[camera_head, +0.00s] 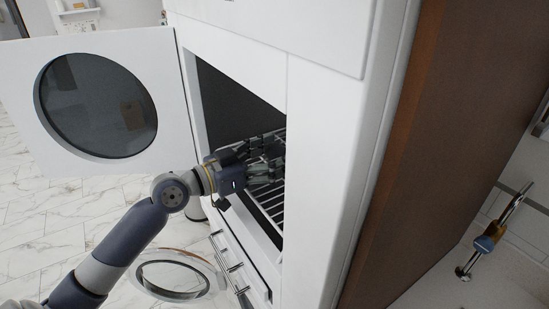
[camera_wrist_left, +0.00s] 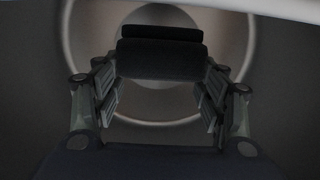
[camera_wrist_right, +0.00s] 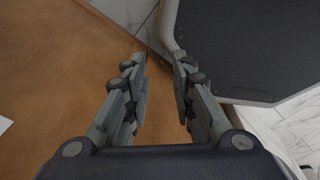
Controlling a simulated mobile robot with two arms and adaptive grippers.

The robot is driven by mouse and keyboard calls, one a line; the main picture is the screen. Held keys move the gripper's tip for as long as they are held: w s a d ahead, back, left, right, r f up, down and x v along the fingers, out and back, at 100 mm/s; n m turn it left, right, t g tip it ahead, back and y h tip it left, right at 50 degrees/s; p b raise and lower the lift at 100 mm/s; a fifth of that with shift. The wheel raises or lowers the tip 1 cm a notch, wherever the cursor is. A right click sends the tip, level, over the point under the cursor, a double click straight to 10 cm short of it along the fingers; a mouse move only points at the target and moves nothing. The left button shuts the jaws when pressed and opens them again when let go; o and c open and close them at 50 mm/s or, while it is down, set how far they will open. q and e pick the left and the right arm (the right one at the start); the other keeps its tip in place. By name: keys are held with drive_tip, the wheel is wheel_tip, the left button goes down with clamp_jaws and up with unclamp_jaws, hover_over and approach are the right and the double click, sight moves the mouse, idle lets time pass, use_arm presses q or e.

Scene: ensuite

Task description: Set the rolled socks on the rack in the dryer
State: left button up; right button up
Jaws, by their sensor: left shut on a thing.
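The rolled socks (camera_wrist_left: 160,60) are a dark, nearly black bundle between the fingers of my left gripper in the left wrist view. My left gripper (camera_head: 265,160) is shut on them and reaches into the open dryer (camera_head: 330,120), above the wire rack (camera_head: 270,207). In the head view the fingers and shadow make the socks hard to pick out. I cannot tell whether they touch the rack. My right gripper (camera_wrist_right: 160,90) is open and empty in the right wrist view, over a brown wooden surface.
The dryer door (camera_head: 170,90), with a round dark window, stands open on the left. Below, another round door (camera_head: 172,277) hangs open. A brown panel (camera_head: 430,130) stands right of the white housing. Marble floor lies left.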

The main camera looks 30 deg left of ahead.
use_arm(q)
drive_tip(key=shift+f, duration=0.9)
drive_tip(key=shift+f, duration=0.2)
drive_tip(key=o, duration=1.1)
drive_tip(key=shift+o, duration=0.2)
drive_tip(key=shift+r, duration=0.1)
